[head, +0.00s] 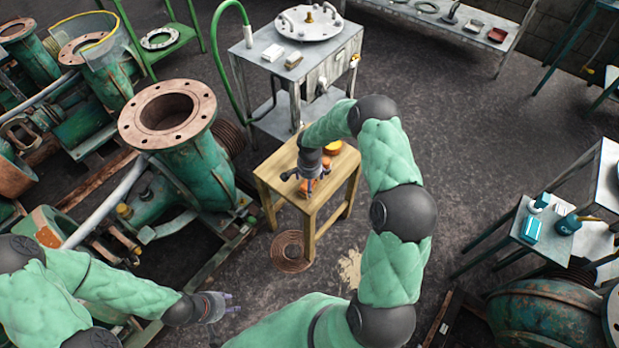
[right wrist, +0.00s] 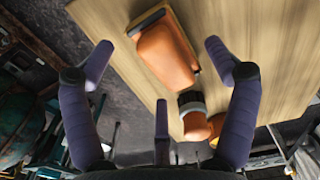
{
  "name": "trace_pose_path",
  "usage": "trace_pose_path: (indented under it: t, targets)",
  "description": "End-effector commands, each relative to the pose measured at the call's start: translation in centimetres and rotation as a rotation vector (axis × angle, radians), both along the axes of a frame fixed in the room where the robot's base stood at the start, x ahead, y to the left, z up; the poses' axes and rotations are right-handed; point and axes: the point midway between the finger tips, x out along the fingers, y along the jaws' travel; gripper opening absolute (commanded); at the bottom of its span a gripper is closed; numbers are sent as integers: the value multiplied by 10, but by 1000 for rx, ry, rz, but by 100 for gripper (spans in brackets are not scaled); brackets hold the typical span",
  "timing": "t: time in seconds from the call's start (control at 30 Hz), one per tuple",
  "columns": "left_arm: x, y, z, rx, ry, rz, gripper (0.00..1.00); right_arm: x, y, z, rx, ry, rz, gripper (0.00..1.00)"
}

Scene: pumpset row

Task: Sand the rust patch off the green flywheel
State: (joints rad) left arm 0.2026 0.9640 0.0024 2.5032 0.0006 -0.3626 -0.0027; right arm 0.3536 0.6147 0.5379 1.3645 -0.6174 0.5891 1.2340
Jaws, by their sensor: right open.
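A green part with an orange-brown patch (head: 47,234) shows at the left of the head view, partly behind my left arm. It may be the flywheel, but I cannot tell for sure. My right gripper (head: 311,187) is over the small wooden table (head: 274,172). In the right wrist view its fingers (right wrist: 160,85) are spread and empty, with a rounded orange block with a yellowish edge (right wrist: 165,55) ahead between them. A second orange thing with a dark grey band (right wrist: 194,118) lies near the right finger. My left gripper (head: 222,304) is low at the left, its fingers apart and empty.
A large green pump with a rusty flange (head: 190,150) stands left of the wooden table. A grey metal cabinet (head: 318,62) stands behind it. A coil (head: 291,252) lies on the floor in front. Open floor (head: 470,130) is to the right.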

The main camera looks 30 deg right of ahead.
Motion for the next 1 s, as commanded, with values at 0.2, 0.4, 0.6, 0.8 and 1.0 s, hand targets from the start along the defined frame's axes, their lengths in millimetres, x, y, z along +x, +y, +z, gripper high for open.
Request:
trace_pose_path:
  t: [0.2,0.4,0.6,0.8,1.0]
  targets:
    - [0,0,-4,0,0,0,40,0,0,-12,-1,0,1,87]
    - [0,0,-4,0,0,0,40,0,0,-12,-1,0,1,87]
    - [0,0,-4,0,0,0,40,0,0,-12,0,0,1,50]
    - [0,0,-4,0,0,0,40,0,0,-12,0,0,1,53]
    - [0,0,-4,0,0,0,40,0,0,-12,0,0,1,22]
